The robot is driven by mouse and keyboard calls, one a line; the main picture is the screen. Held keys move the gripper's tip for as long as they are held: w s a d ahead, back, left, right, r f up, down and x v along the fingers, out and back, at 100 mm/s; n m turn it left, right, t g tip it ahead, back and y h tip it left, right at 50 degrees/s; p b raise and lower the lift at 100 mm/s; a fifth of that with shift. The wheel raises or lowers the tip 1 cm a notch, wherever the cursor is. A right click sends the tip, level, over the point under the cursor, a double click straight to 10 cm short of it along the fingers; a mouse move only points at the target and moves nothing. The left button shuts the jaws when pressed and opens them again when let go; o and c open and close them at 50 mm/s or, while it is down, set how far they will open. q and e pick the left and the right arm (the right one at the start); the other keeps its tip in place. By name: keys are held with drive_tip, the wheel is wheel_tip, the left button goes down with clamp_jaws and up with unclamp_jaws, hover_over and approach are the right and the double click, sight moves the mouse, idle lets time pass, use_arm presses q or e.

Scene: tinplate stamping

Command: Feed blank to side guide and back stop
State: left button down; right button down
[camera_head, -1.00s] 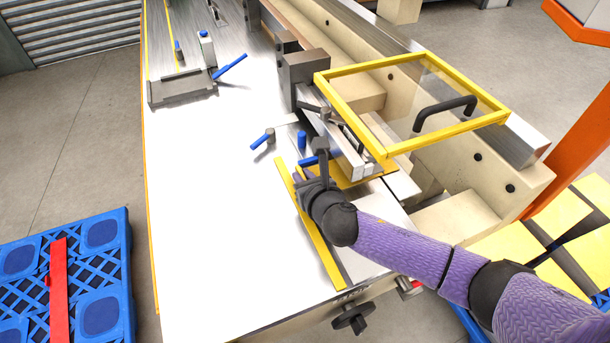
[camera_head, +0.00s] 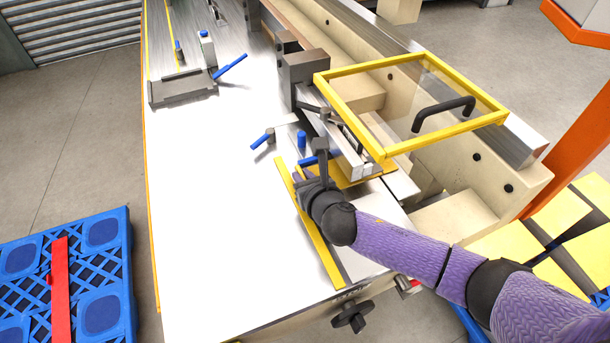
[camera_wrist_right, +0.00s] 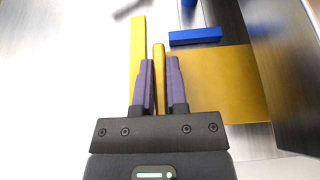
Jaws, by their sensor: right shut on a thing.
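A flat gold blank (camera_head: 378,176) lies partly under the press tooling. It also shows in the right wrist view (camera_wrist_right: 222,88). My right gripper (camera_head: 304,177) is low over the table at the blank's left side. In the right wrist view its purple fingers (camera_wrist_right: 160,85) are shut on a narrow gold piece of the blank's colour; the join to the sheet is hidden. A straight yellow strip (camera_head: 324,250), seemingly the side guide, runs left of the fingers. A blue bar (camera_wrist_right: 195,36) lies just beyond the blank; I cannot tell whether it is the back stop. My left gripper is out of view.
A yellow-framed clear guard (camera_head: 440,135) with a black handle stands over the tooling. Blue-handled clamps (camera_head: 262,138) and a grey fixture (camera_head: 183,88) sit on the table (camera_head: 215,220). The table's left front is clear. A blue pallet (camera_head: 100,235) stands at left.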

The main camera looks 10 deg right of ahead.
drive_tip(key=c, duration=0.6)
unclamp_jaws()
drive_tip(key=shift+a, duration=0.2)
drive_tip(key=shift+s+r, duration=0.1)
drive_tip(key=shift+s, duration=0.15)
drive_tip(key=p+v, duration=0.3)
drive_tip(key=v, duration=0.5)
drive_tip(key=shift+s+d+r+p, duration=0.1)
drive_tip(key=shift+d+r+p, duration=0.1)
drive_tip(key=shift+p, duration=0.15)
drive_tip(key=shift+s+d+r, duration=0.1)
drive_tip(key=shift+s, duration=0.4)
drive_tip(key=shift+d, duration=0.1)
